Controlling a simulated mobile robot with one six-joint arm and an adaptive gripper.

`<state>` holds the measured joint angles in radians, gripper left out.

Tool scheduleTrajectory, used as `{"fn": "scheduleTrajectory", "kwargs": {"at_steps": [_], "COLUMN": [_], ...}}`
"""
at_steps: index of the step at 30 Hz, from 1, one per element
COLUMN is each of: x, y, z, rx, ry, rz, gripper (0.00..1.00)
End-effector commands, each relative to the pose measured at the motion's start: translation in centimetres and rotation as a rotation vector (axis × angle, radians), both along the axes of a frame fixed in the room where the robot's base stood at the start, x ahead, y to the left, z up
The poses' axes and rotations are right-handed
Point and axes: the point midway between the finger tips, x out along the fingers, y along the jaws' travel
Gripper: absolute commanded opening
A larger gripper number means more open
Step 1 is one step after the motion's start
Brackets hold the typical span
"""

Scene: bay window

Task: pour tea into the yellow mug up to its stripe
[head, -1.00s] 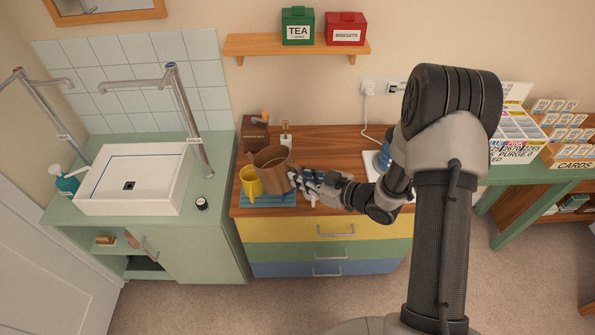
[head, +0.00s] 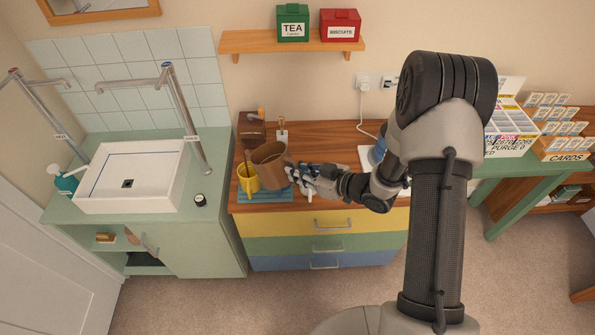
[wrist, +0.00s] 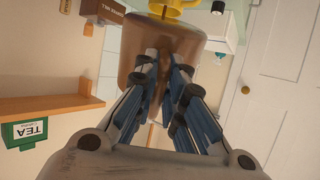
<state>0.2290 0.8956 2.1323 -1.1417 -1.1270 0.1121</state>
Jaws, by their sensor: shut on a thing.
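The yellow mug (head: 248,180) stands on a blue slatted mat (head: 270,196) on the drawer unit's wooden top. A brown jug (head: 268,166) is just right of the mug, raised and tilted left over it. A thin dark brown line, which looks like a stream of tea, runs down from the jug's lip side into the mug. My gripper (head: 294,172) is shut on the jug at its right side; in the wrist view the fingers close in front of the brown jug (wrist: 190,40). The mug also shows at the top edge (wrist: 180,4). Its stripe and tea level cannot be made out.
A brown box (head: 251,128) and a small pale bottle-like item (head: 282,133) stand behind the jug. The sink (head: 130,178) is on the left counter. A shelf (head: 290,47) with tea and biscuit tins hangs above.

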Motion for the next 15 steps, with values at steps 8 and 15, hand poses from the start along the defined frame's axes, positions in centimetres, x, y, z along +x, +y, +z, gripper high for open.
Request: {"fn": "scheduleTrajectory", "kwargs": {"at_steps": [8, 15], "x": [0.22, 0.23], "y": [0.12, 0.15], "z": [1.03, 1.09], "rx": [-0.022, -0.027], "ry": [0.014, 0.019], "rz": [0.000, 0.000], "gripper": [0.00, 0.00]}}
